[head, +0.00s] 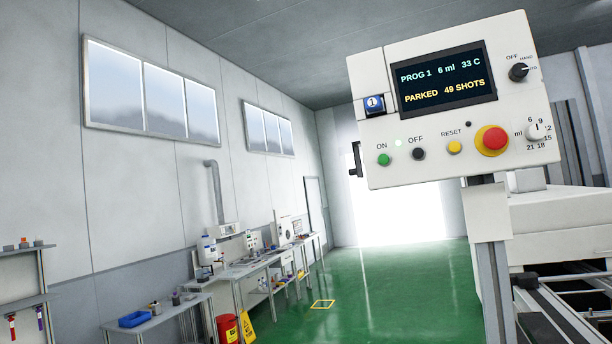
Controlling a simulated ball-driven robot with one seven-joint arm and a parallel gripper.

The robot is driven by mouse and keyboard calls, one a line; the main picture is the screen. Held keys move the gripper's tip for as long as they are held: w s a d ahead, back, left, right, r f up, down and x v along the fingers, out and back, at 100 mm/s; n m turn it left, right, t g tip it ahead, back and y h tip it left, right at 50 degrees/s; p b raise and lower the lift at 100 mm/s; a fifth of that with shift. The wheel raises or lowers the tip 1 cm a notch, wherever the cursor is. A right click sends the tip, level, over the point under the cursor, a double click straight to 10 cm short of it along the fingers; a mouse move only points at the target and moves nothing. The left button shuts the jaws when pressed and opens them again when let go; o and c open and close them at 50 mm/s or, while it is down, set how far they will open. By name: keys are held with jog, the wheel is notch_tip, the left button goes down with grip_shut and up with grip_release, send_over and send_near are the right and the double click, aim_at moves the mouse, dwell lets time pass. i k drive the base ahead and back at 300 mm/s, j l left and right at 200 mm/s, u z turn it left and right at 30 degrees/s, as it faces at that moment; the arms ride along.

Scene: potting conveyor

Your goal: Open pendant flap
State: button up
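The pendant (440,165) is a white control box on a post at the upper right, seen tilted. Its dark screen (445,80) reads PROG 1, 6 ml, 33 C, PARKED, 49 SHOTS. A narrow section with a seam lies left of the screen, with a blue button (375,104) marked 1 below it. I cannot tell for certain which part is the flap; no lid stands visibly open. A small black fitting (355,158) sticks out at the left edge. My gripper is not in view.
Below the screen are a green button (383,160), a black button (418,154), a yellow button (454,147) and a red mushroom button (492,140). Knobs sit at the right. White machinery (560,215) stands behind. Green floor (370,295) is open; benches line the left wall.

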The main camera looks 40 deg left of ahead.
aim_at(358, 171)
jog(key=j, duration=1.65)
jog(key=k, duration=0.05)
